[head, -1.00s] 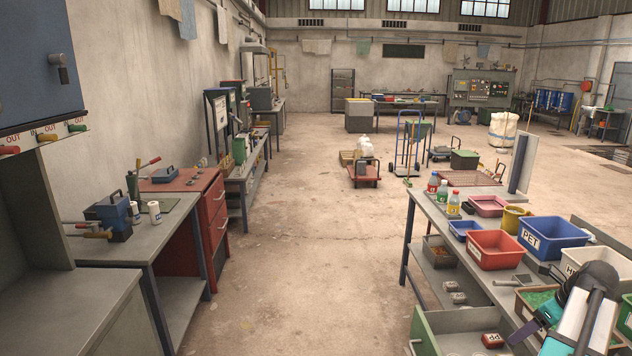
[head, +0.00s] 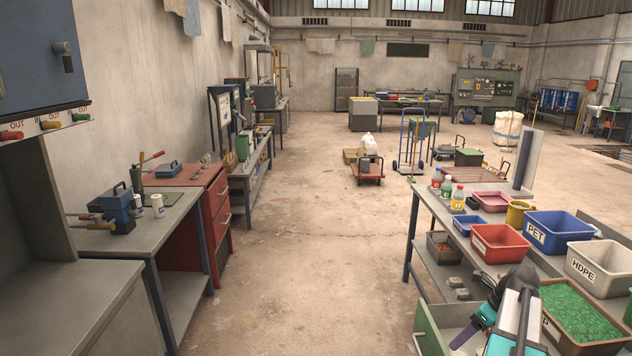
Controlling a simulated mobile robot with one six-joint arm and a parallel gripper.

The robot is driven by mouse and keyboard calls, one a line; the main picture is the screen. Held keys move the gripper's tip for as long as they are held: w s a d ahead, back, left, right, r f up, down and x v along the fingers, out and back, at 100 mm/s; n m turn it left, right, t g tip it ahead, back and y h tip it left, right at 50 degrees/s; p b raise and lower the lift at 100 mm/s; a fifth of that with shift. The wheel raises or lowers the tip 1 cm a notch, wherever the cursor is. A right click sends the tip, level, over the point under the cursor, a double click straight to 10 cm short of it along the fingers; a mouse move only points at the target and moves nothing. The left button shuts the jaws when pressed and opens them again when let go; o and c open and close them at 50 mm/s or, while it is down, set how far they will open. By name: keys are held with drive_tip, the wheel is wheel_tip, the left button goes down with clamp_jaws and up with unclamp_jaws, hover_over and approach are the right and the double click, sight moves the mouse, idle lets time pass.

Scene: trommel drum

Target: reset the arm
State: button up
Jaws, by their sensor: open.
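My arm comes in at the lower right of the head view, over the near end of the right-hand workbench (head: 436,206). My gripper (head: 466,337), dark and teal, points down and to the left above an open green-fronted drawer (head: 428,331). It is open, and I see nothing held in it. The arm's grey and black links hide part of it and part of the drawer.
Beside my arm stand a brown bin (head: 607,346) of green granules, a white HDPE bin (head: 598,267), a blue PET bin (head: 556,232) and a red bin (head: 500,243). Bottles (head: 447,190) stand farther back. The aisle floor (head: 305,260) is clear.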

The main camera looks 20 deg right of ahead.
drive_tip(key=w+a+f+n+g+y+b, duration=0.1)
drive_tip(key=w+a+f+b, duration=0.15)
drive_tip(key=a+f, duration=0.6)
drive_tip(key=w+a+f+n+g+y+b, duration=0.1)
drive_tip(key=w+a+f+n, duration=0.15)
drive_tip(key=a+f, duration=0.6)
drive_tip(key=s+a+f+n+g+b, duration=0.2)
drive_tip(key=a+f+n+g+b, duration=0.15)
drive_tip(key=a+f, duration=1.2)
drive_tip(key=s+a+f+n+g+h+b, duration=0.2)
drive_tip(key=s+a+f+n+g+b, duration=0.25)
drive_tip(key=s+a+f+n, duration=0.95)
drive_tip(key=s+a+f+n+t+h+b, duration=0.1)
drive_tip(key=s+f+n+h, duration=0.1)
drive_tip(key=s+f+n, duration=0.4)
drive_tip(key=shift+s+a+n+b, duration=0.3)
drive_tip(key=shift+s+n, duration=0.45)
drive_tip(key=shift+n, duration=2.15)
